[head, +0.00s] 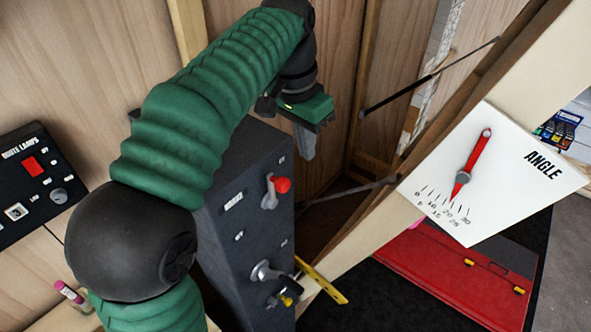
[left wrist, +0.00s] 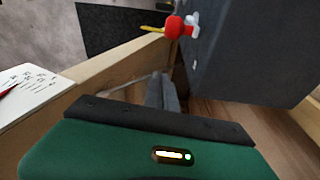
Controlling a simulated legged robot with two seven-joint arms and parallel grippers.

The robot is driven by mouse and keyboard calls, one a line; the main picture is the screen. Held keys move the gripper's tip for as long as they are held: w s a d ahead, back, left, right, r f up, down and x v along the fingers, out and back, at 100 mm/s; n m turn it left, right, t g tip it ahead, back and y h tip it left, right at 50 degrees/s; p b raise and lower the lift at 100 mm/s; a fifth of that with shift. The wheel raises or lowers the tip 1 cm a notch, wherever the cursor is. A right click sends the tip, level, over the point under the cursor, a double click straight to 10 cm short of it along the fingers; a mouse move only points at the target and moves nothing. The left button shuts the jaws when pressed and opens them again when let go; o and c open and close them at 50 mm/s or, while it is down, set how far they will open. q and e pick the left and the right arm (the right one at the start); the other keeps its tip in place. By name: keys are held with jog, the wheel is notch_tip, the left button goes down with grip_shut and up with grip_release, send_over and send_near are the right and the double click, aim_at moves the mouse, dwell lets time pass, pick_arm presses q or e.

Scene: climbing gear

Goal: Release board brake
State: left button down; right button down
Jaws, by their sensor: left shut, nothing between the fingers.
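A dark grey control box (head: 229,245) stands at the centre of the head view. A lever with a red knob (head: 283,184) sticks out of its upper face; the red knob also shows in the left wrist view (left wrist: 174,27). A silver handle (head: 265,271) sits lower, with a small yellow part below it. I cannot read which control is the brake. The white ANGLE gauge (head: 500,180) has a red pointer near 20. My left gripper (head: 305,152) is shut and empty, above and behind the box, apart from the red knob. My right gripper is out of view.
A tilted wooden beam (head: 350,245) runs beside the box, with a yellow strip (head: 322,281) near it. A black lamp panel (head: 35,185) is at the left. Plywood walls stand behind the arm.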

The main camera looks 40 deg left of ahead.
pick_arm(q)
jog(key=s+f, duration=0.2)
jog(key=s+f+p, duration=0.1)
jog(key=f, duration=0.1)
jog(key=shift+s+a+f, duration=0.1)
jog(key=shift+s+a, duration=0.15)
jog(key=shift+w, duration=0.1)
jog(key=shift+w, duration=0.1)
